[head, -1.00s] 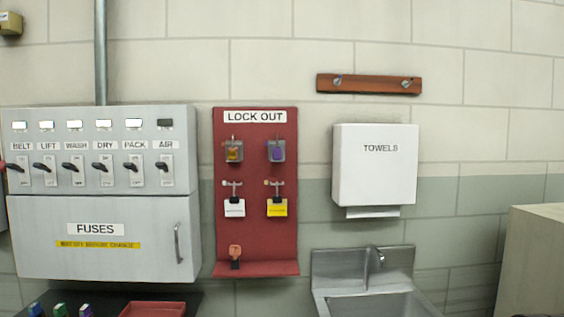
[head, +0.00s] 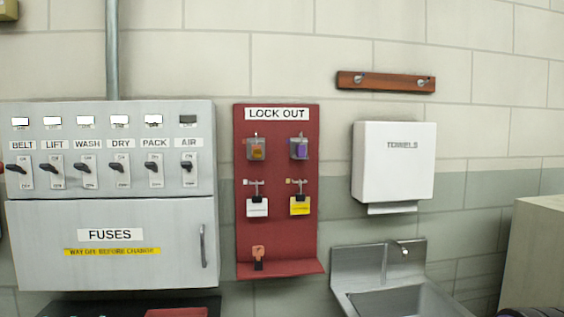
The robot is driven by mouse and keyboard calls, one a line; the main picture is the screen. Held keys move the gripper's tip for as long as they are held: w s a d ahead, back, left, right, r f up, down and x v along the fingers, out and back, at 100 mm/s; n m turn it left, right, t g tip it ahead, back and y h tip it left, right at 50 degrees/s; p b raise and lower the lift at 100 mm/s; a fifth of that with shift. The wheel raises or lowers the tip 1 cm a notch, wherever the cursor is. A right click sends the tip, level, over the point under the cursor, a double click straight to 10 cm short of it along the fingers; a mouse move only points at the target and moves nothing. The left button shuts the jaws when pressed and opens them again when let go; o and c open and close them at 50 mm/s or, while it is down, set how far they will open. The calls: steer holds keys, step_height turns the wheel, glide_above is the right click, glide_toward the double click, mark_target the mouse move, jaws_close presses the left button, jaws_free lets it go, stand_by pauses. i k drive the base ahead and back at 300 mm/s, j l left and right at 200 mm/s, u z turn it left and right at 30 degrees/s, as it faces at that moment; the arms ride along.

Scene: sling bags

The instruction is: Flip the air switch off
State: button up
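The air switch (head: 188,169) is the rightmost in a row of switches on the grey panel (head: 110,185) at the left of the head view. It has a black lever on a white plate, under the label AIR. The lever's on or off position is too small to tell surely. The indicator window (head: 188,119) above it is dark, while the windows above the other switches are bright white. My gripper is not in view.
A FUSES door (head: 110,240) with a handle is below the switches. A red LOCK OUT board (head: 277,225) with locks and tags hangs to the right. A towel dispenser (head: 393,165) and metal sink (head: 380,262) are further right. A red tray (head: 176,312) shows below.

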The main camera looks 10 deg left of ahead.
mark_target(188, 166)
steer(key=j, duration=0.8)
steer(key=k+j, duration=0.15)
steer(key=j, duration=0.7)
